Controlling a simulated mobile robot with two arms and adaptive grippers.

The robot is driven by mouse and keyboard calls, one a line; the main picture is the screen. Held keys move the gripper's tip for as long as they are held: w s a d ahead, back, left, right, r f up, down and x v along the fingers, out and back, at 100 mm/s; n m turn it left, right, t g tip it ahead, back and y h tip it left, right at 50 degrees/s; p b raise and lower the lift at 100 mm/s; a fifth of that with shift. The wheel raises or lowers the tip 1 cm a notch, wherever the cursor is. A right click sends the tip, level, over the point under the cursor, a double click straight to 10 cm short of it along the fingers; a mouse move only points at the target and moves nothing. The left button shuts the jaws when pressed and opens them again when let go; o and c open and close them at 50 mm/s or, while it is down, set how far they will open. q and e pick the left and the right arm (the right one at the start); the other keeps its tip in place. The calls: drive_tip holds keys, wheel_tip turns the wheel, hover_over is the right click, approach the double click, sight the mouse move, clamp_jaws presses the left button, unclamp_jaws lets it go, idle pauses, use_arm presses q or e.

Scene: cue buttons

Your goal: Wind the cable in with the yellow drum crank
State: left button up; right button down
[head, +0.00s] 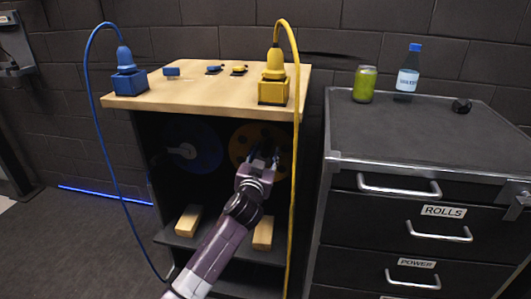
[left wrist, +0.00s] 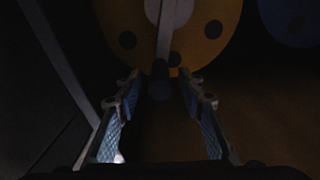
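The yellow drum (head: 243,137) sits in the dark bay under the wooden top, partly hidden by my left gripper (head: 262,163). In the left wrist view the yellow drum (left wrist: 205,18) fills the top, with a grey crank arm (left wrist: 165,40) hanging down its face. The dark crank handle (left wrist: 160,82) lies between the fingertips of my left gripper (left wrist: 158,88), with gaps on both sides. The gripper is open. The yellow cable (head: 295,140) runs from the yellow plug (head: 274,66) down the cabinet's right front. My right gripper is not in view.
A blue drum (head: 200,150) with its crank is left of the yellow one. A blue plug (head: 124,60) and small blue and yellow pieces are on the wooden top (head: 195,92). Wooden blocks (head: 188,220) lie on the shelf below. A grey drawer cabinet (head: 420,135) stands right.

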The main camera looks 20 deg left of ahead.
use_arm(q)
clamp_jaws()
drive_tip(key=shift+d, duration=0.1)
